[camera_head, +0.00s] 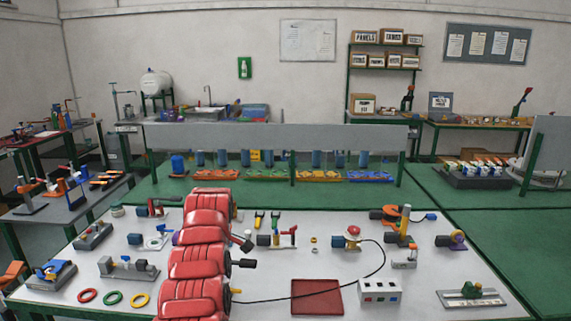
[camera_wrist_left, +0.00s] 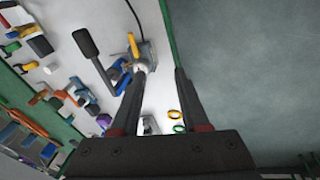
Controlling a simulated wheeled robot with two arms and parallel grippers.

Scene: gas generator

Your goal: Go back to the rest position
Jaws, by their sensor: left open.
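My left gripper (camera_wrist_left: 160,72) shows in the left wrist view. Its two dark fingers are apart, and nothing is held between them. It is over the edge of the white-topped table (camera_wrist_left: 155,98), with the greenish floor (camera_wrist_left: 245,70) to the right in that view. A device with blue and yellow parts (camera_wrist_left: 126,66) and a black paddle-like part (camera_wrist_left: 86,44) lie beyond the left fingertip. I cannot tell how far the fingertips are above them. The gripper itself is not visible in the head view. My right gripper is in neither view.
The white table (camera_head: 255,308) carries several small devices, a red tray (camera_head: 317,297) and a white button box (camera_head: 380,291). A thin black cable crosses it. Rings lie at its front left, including a green one (camera_head: 112,298). A grey panel (camera_head: 275,137) stands behind.

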